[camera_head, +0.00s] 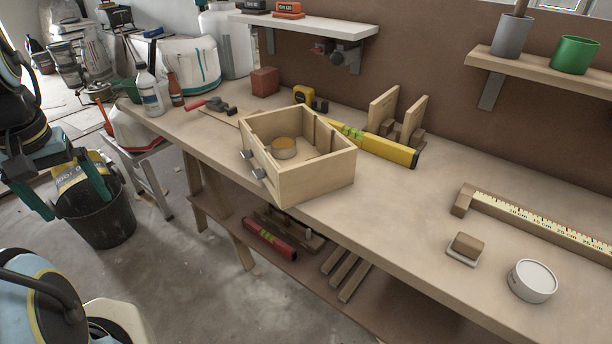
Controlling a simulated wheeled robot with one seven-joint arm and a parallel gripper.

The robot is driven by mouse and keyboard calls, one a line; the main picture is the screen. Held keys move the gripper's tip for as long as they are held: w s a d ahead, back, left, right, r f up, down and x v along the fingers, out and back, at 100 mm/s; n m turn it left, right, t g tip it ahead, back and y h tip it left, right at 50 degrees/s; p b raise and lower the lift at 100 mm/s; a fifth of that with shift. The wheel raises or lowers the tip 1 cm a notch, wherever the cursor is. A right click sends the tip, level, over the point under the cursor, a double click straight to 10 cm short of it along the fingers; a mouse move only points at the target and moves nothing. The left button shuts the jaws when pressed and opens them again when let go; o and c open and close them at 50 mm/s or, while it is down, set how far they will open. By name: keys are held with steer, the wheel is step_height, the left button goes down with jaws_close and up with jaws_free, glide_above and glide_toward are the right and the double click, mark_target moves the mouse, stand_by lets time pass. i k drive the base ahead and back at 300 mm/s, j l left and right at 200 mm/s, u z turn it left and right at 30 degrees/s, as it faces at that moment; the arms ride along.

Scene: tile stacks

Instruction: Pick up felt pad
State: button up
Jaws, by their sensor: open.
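My gripper (79,207) is at the left of the head view, with its two teal fingers apart and nothing between them. It is well away from the bench, in front of a black bucket. No item can be told for certain as the felt pad. A small stack on the bench's right part has a brown block (467,244) on top of a thin pale square piece (462,258). A round pale tin or disc (531,280) lies right of it. An open wooden box (312,178) holds a round tan-topped piece (284,147).
The bench (400,222) is clear between the box and the small stack. A yellow level (385,150), a wooden rack (398,118) and a ruler strip (540,222) lie toward the back. The bucket (100,215) stands on the floor below my gripper.

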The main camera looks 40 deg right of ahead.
mark_target(465, 249)
steer(key=i+j+z, duration=0.1)
steer(key=j+z, duration=0.25)
steer(key=i+j+z, duration=0.1)
steer(key=z, duration=0.25)
steer(key=j, duration=0.1)
